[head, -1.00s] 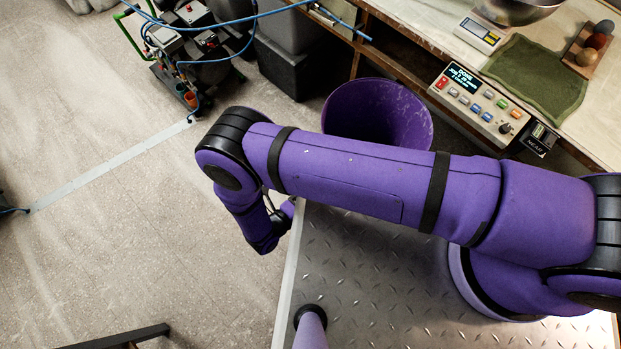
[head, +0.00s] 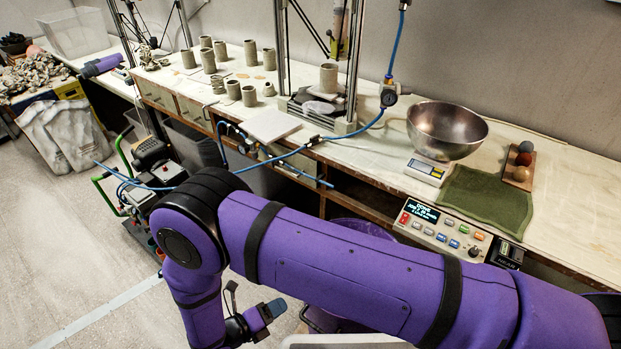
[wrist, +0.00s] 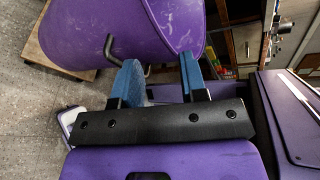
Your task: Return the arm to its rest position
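My purple arm (head: 340,270) spans the lower part of the head view, its elbow at the left and its forearm hanging down. My gripper (head: 270,311) shows low in the head view, beyond the upper arm, with blue finger pads. In the wrist view my gripper (wrist: 160,78) has its two blue fingers apart with nothing between them. A purple bin (wrist: 85,35) lies beyond the fingers there. I cannot tell whether the fingers touch it.
A workbench (head: 395,170) runs along the wall. It bears a control panel (head: 440,227), green cloth (head: 486,205), metal bowl (head: 447,130), scale (head: 427,171) and several clay cups. A pump cart (head: 150,175) stands on the floor left of my elbow. Open floor (head: 60,245) lies at the left.

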